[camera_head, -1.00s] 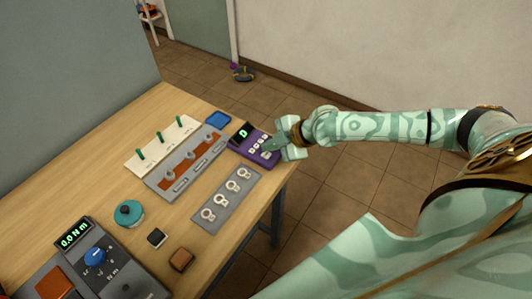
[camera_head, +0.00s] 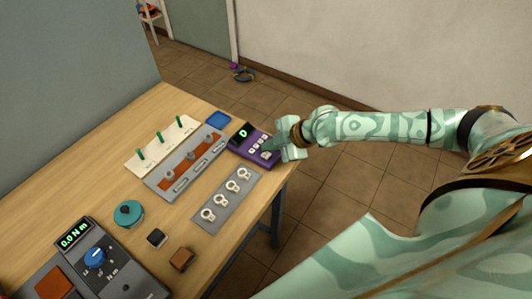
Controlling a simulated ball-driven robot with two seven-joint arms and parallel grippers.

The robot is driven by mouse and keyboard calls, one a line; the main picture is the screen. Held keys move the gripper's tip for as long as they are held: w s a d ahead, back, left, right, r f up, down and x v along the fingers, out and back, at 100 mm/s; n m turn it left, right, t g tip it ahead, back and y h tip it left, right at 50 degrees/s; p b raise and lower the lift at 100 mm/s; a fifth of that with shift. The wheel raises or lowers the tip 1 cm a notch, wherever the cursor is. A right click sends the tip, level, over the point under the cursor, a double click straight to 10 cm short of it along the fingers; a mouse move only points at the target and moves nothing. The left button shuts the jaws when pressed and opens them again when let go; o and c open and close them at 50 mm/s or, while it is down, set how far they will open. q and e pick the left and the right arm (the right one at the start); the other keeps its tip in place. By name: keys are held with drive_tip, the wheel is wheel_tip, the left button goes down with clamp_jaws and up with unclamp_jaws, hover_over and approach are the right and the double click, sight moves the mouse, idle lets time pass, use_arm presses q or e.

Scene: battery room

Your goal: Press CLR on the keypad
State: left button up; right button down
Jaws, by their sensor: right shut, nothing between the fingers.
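The purple keypad (camera_head: 240,152) sits at the far right part of the wooden table, with a dark display showing a green 0 and several pale keys. My right gripper (camera_head: 270,147) is shut and empty. Its fingertips are over the right side of the keypad and hide some keys there. I cannot read the key labels, so I cannot tell which one is CLR, nor whether the fingertips touch a key. My left gripper is not in view.
A grey plate with several white rings (camera_head: 226,202) lies just in front of the keypad. A grey and orange tray (camera_head: 160,187) and a blue pad (camera_head: 217,119) lie beside it. A torque unit (camera_head: 115,276) stands at the near left. Floor is free right of the table.

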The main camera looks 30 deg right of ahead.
sight(270, 155)
idle(0.5)
drive_tip(key=shift+f, duration=0.4)
drive_tip(key=shift+f, duration=0.45)
idle(0.5)
drive_tip(key=shift+r, duration=0.15)
drive_tip(key=shift+r+p, duration=0.55)
drive_tip(key=shift+r, duration=0.2)
wheel_tip(270, 155, up, 5)
drive_tip(key=p, duration=0.4)
drive_tip(key=shift+p, duration=0.3)
